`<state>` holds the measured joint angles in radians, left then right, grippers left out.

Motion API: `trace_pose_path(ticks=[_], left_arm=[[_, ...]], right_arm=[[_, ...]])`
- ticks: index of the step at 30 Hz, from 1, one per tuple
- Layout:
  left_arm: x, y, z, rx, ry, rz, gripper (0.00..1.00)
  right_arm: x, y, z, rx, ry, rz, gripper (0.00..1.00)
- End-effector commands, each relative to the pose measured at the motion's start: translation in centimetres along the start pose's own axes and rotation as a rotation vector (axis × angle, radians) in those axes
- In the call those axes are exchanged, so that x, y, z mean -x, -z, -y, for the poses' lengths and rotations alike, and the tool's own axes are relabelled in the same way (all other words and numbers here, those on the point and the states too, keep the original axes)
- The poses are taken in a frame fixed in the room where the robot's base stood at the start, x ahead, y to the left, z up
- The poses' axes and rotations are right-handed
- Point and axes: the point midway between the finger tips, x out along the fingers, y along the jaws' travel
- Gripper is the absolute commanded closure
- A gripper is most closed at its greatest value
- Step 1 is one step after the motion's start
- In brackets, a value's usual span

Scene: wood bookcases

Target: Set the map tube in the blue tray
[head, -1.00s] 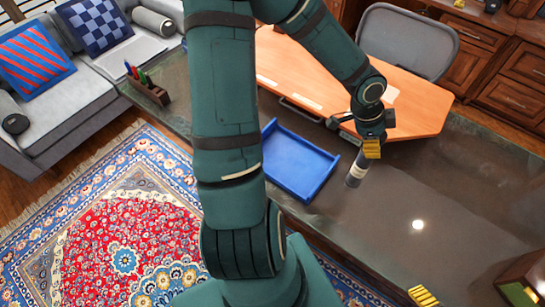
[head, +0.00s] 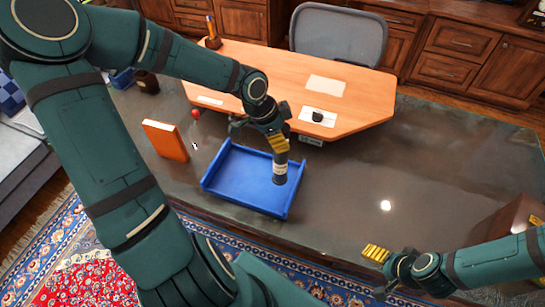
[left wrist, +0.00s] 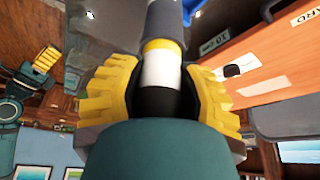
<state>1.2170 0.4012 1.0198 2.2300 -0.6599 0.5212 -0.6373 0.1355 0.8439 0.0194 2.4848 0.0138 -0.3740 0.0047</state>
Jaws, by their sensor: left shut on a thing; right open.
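The map tube (head: 280,169) is a dark cylinder with a white label band, hanging roughly upright. My left gripper (head: 278,144) is shut on its upper part. In the left wrist view the tube (left wrist: 163,68) sits between the yellow fingers of the left gripper (left wrist: 160,90). The blue tray (head: 238,188) lies on the dark desk. The tube's lower end shows over the tray's right part; whether it touches the tray floor I cannot tell. My right gripper (head: 376,253) is open and empty, near the desk's front edge, right of the tray.
An orange box-like object (head: 165,140) stands left of the tray, with a small red ball (head: 196,113) behind it. A raised orange desktop (head: 270,75) lies behind the tray. A brown box (head: 505,225) is at the far right.

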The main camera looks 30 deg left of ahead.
Motion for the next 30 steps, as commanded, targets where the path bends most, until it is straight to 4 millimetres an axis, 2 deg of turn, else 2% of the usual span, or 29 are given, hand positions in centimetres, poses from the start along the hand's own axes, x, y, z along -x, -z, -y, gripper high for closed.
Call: trace_pose_path(ticks=[1, 5, 12, 26, 27, 29, 30], left_arm=[[-0.8, -0.3, 0.0, 0.000, -0.001, -0.001, 1.00], [-1.6, -0.6, 0.0, 0.000, 0.000, -0.001, 1.00], [-4.4, -1.8, 0.0, -0.001, 0.000, 0.000, 1.00], [-5.0, -2.0, 0.0, 0.000, 0.001, -0.001, 1.00], [-4.9, -2.0, 0.0, 0.000, 0.001, -0.001, 0.49], [-4.9, -2.0, 0.0, 0.000, 0.001, -0.001, 0.30], [-4.9, -2.0, 0.0, 0.000, 0.001, 0.000, 0.30]], right_arm=[[-0.5, -0.1, -0.2, 0.000, -0.001, 0.000, 0.24], [-0.9, -0.1, -0.3, 0.001, -0.001, -0.001, 0.24], [-2.3, -0.4, -0.8, 0.002, -0.003, 0.004, 0.24], [-2.5, -0.6, -0.8, 0.004, -0.002, 0.007, 0.24], [-2.5, -0.6, -0.8, 0.004, -0.002, 0.007, 0.24], [-2.4, -0.6, -0.8, 0.004, -0.002, 0.007, 0.24], [-2.4, -0.6, -0.8, 0.004, -0.002, 0.007, 0.24]])
